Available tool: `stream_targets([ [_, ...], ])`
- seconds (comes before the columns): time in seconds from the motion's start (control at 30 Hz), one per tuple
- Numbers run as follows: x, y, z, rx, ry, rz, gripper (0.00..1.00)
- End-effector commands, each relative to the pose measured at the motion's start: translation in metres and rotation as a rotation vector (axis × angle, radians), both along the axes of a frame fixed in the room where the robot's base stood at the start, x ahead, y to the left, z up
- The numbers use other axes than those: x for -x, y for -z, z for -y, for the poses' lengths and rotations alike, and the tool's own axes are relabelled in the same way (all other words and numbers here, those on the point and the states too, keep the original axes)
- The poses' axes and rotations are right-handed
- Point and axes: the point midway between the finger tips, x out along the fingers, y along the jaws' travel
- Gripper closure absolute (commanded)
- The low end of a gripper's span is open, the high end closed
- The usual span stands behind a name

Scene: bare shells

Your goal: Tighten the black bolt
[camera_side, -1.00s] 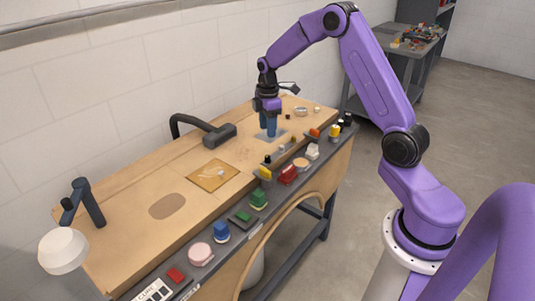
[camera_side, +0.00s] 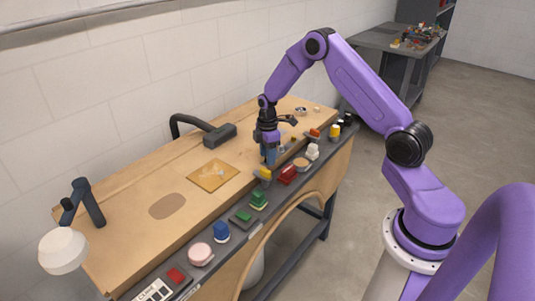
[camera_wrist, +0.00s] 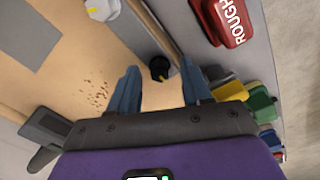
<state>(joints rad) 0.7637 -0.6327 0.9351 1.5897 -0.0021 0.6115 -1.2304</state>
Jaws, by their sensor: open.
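The black bolt (camera_wrist: 160,68) has a small round black head with a yellow mark. In the wrist view it stands on the wooden bench near the edge strip, between the two blue fingertips of my gripper (camera_wrist: 160,78). My gripper is open, with a gap on each side of the bolt. In the side view my gripper (camera_side: 269,158) points down low over the front part of the bench and hides the bolt. I cannot tell the exact height of the fingertips relative to the bolt head.
A red box marked ROUGH (camera_wrist: 230,20) lies close by on the grey front ledge, with green and blue items along it. A white and yellow piece (camera_wrist: 102,9) is near the bolt.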

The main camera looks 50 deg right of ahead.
Motion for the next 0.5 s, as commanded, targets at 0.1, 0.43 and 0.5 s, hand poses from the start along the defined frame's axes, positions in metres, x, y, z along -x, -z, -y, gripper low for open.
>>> stream_targets([
  [0.1,-0.0001,-0.0003,0.0,0.0,0.0,0.0,0.68],
  [0.43,-0.0001,-0.0005,0.0,0.0,0.006,0.0,1.0],
  [0.5,-0.0001,-0.0006,0.0,0.0,0.017,0.0,1.0],
])
